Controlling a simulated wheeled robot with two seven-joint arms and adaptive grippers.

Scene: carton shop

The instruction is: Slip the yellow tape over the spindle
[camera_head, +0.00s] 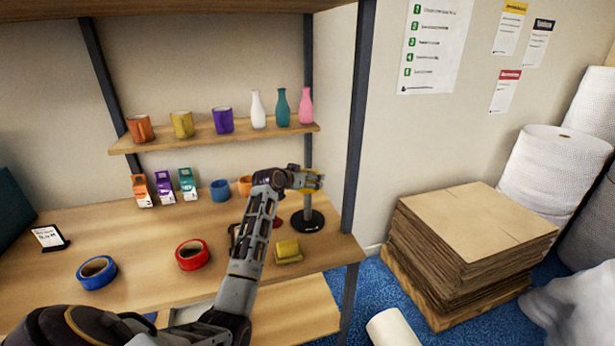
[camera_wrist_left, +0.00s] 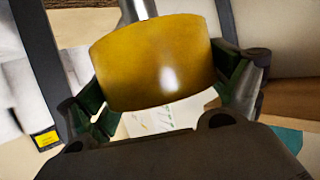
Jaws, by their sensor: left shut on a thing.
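The tape hides part of the rod; I cannot tell whether the tape is around the post. My right gripper is out of view.
The wooden table (camera_head: 140,235) carries a blue tape (camera_head: 84,280), a red tape (camera_head: 180,261), a yellow block (camera_head: 288,254), small boxes and cups. A shelf (camera_head: 205,136) with mugs and vases is behind. A dark upright (camera_head: 357,120) stands at right.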

